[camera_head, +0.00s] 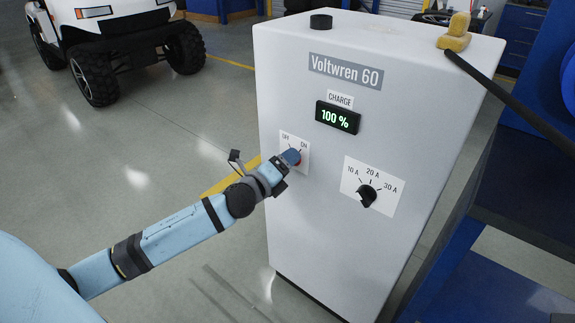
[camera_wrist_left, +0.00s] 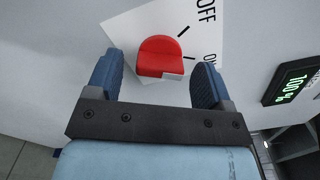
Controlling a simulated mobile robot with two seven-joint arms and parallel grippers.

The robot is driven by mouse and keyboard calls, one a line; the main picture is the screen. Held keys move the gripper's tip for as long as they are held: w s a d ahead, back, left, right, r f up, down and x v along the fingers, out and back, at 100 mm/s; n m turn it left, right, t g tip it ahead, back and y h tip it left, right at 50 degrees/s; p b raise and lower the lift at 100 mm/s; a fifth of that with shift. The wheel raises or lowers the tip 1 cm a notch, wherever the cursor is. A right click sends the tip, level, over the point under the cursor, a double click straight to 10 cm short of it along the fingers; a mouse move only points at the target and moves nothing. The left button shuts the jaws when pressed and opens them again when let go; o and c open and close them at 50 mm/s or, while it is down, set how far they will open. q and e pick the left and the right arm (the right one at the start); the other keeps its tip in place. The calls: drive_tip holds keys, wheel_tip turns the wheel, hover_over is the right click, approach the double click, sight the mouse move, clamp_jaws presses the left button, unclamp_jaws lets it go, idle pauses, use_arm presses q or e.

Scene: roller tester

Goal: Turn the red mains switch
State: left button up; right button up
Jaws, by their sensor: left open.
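A pale mark on the knob's lower edge points between the fingers. My right gripper is not in view.
The charge display (camera_head: 337,117) reads 100 %. A black selector knob (camera_head: 367,195) with 10 A, 20 A and 30 A marks sits to the right. A yellow connector (camera_head: 455,36) with a black cable lies on top. A white vehicle (camera_head: 100,40) stands behind left. The floor to the left is clear.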

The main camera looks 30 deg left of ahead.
use_arm(q)
drive_tip(key=shift+w, duration=0.45)
drive_tip(key=c, duration=0.9)
